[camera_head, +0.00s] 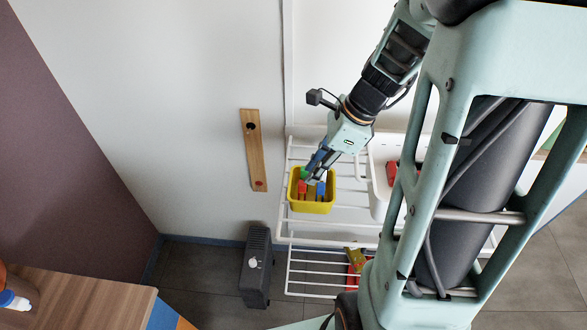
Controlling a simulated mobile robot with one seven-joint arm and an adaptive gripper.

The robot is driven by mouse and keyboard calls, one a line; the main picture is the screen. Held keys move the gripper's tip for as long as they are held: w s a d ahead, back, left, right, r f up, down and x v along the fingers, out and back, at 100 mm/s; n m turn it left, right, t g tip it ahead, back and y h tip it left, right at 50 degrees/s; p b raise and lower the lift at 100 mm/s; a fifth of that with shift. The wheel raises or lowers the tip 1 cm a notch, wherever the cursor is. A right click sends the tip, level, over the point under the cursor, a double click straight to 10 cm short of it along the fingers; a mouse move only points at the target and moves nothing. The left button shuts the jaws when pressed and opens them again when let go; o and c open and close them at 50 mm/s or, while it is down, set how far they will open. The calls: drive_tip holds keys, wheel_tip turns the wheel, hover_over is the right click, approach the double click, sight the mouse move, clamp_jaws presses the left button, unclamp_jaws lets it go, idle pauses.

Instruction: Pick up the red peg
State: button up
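A red peg (302,188) stands in a small yellow bin (312,207) on a white wire rack. A blue peg (321,189) is beside it on the right, and a green piece (303,173) is behind it. My gripper (311,177) points down and left over the back part of the bin, close to the pieces. Its fingertips are small and partly overlap the bin's contents. I cannot tell whether the fingers are apart or hold anything, or whether they touch a piece.
A white bin (379,200) with red items stands right of the yellow bin. The wire rack (300,240) has a lower shelf with a red and yellow item (355,260). A wooden board (253,150) is on the wall. A dark heater-like box (256,265) stands left.

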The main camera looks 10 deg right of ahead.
sight(302, 185)
drive_tip(key=x, duration=0.6)
drive_tip(key=shift+a+f, duration=0.1)
drive_tip(key=shift+f, duration=0.2)
clamp_jaws()
